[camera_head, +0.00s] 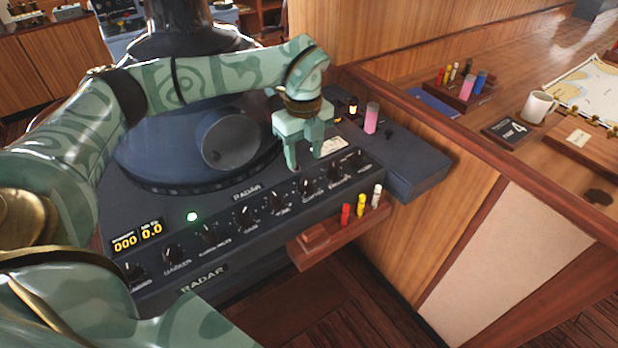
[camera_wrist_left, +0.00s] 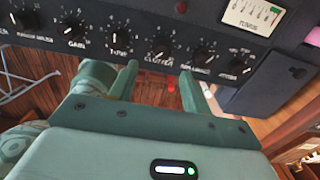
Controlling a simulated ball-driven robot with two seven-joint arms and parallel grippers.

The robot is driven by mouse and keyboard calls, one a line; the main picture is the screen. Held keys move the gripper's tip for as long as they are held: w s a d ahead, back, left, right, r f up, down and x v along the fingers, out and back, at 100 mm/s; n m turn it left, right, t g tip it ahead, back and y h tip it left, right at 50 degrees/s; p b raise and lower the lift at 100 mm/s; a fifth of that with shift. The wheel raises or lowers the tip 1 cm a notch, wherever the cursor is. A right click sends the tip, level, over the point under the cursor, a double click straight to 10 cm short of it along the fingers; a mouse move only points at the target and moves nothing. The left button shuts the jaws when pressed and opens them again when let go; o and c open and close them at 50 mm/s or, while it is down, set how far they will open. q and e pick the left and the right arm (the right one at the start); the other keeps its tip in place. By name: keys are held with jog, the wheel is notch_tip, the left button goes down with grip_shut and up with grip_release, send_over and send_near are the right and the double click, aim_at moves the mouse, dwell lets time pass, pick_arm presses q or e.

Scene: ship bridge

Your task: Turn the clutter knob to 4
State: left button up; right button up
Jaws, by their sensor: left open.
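The clutter knob is a small black dial with a white pointer mark in the front row of the radar panel. It shows in the wrist view (camera_wrist_left: 160,47) above its CLUTTER label, and in the head view (camera_head: 306,184) just below my left gripper (camera_head: 304,160). My left gripper is open and empty, with fingers pointing down at the panel. In the left wrist view the fingertips (camera_wrist_left: 157,72) flank the area of the knob, apart from each other; I cannot tell whether they touch it. The number the pointer marks is too small to read. My right gripper is out of view.
Neighbouring knobs sit close by: tune (camera_head: 279,198) and gain (camera_head: 243,212). A wooden shelf (camera_head: 300,255) with coloured pegs juts out below. A pink cylinder (camera_head: 372,117) stands behind. A card showing 4 (camera_head: 510,130) lies beside a white mug (camera_head: 538,107) on the right counter.

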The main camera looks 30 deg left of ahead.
aim_at(307, 181)
pick_arm(q)
notch_tip(307, 181, down, 7)
jog(key=shift+w+r+b, duration=0.1)
jog(key=shift+w+b, duration=0.05)
jog(key=shift+b, duration=0.2)
jog(key=shift+f, duration=0.4)
jog(key=shift+d, duration=0.1)
jog(key=shift+c, duration=0.3)
jog(key=c, duration=0.9)
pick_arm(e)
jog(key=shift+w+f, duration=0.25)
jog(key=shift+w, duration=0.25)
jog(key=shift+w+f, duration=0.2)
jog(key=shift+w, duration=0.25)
